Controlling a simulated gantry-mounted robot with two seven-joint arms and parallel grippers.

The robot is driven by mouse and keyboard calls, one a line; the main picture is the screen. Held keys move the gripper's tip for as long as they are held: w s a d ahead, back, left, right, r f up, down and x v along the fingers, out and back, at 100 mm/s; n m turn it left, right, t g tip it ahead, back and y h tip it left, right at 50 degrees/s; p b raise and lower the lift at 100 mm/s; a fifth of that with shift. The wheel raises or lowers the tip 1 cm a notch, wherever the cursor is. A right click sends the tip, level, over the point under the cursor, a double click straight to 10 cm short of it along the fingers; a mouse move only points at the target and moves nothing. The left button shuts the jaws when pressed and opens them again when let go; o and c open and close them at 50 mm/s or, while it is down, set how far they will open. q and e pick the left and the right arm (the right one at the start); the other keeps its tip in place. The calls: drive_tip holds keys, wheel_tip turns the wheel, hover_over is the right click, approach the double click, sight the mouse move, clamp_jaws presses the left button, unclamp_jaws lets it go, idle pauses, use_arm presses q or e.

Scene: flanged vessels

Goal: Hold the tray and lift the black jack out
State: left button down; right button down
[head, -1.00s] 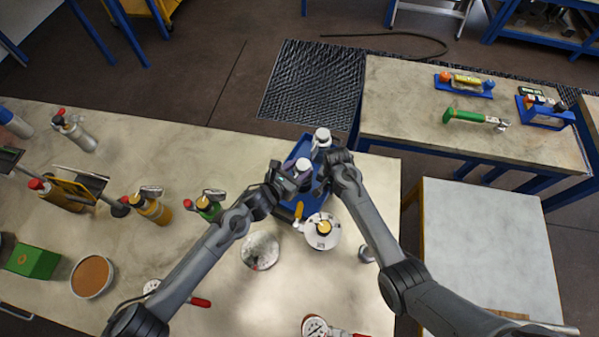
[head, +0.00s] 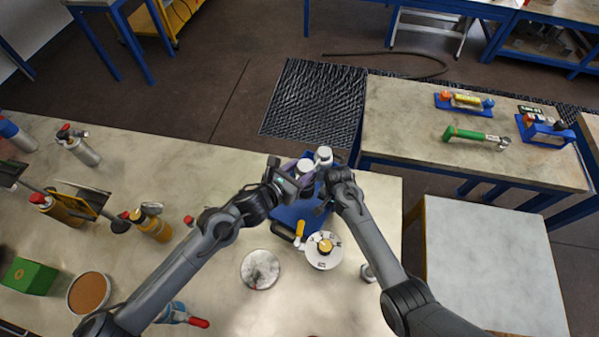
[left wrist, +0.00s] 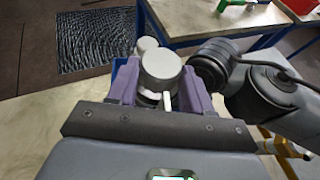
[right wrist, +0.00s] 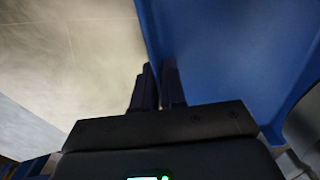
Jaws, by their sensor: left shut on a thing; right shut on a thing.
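The blue tray (head: 288,214) lies on the bench near its right end. My left gripper (head: 297,178) is shut over the tray on a thing with a round, light grey top (head: 306,165), taken to be the jack. In the left wrist view that top (left wrist: 160,66) sits between the purple fingers; its lower part is hidden, and I see no black on it. A similar pale-topped thing (head: 324,154) stands just behind it. My right gripper (head: 323,204) is shut on the tray's side wall, seen between its fingers in the right wrist view (right wrist: 160,88).
A round white flanged vessel (head: 323,262), a dark tool with a yellow handle (head: 300,230) and a mottled disc (head: 260,268) lie in front of the tray. A small metal part (head: 368,272) is to the right. Several bottles and torches stand along the bench's left.

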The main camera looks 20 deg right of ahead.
use_arm(q)
drive_tip(key=shift+r, duration=0.2)
use_arm(e)
drive_tip(key=c, duration=1.1)
unclamp_jaws()
use_arm(q)
wheel_tip(320, 180, up, 10)
drive_tip(key=p, duration=1)
use_arm(e)
wheel_tip(320, 180, up, 22)
